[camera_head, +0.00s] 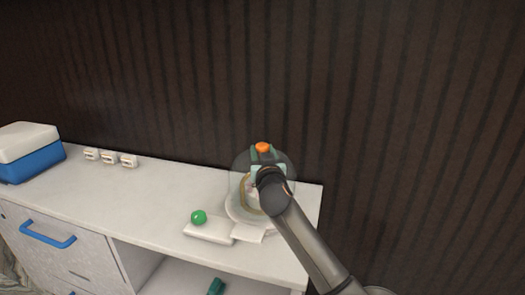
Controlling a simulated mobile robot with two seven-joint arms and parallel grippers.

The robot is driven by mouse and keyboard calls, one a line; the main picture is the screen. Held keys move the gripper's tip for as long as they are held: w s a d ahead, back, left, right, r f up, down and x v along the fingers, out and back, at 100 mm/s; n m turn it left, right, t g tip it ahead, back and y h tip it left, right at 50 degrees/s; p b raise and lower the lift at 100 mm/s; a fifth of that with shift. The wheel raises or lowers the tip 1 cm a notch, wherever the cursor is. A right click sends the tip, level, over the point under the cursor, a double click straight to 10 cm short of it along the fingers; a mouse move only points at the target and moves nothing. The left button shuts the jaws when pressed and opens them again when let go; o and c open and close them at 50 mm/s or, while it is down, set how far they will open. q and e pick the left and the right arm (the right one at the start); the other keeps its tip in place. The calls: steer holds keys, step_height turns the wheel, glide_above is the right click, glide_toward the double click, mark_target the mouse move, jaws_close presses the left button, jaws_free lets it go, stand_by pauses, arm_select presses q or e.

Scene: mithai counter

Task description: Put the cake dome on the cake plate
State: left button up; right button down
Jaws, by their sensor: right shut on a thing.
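The cake dome (238,173) is clear and see-through, with an orange knob (262,147) on top. My right gripper (264,154) is shut on the dome at its knob. The dome appears upright over the pale cake plate (236,212), near the counter's right end. A tan ringed shape shows through the dome. My forearm and wrist hide the right part of the dome and plate. I cannot tell whether the dome's rim touches the plate. My left gripper is not in view.
A green ball (198,217) rests on a white slab (208,232) left of the plate. Several small white blocks (109,157) line the back. A blue-and-white cooler (30,153) stands far left. The counter's middle (155,195) is clear. A green object (215,287) is below.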

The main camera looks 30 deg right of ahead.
steer(key=shift+f+b, duration=0.4)
steer(key=shift+f, duration=0.1)
stand_by(0.4)
steer(key=shift+c, duration=1.6)
jaws_free()
steer(key=shift+f, duration=0.1)
steer(key=b+v, duration=0.1)
steer(key=v, duration=1.1)
steer(key=shift+s, duration=0.25)
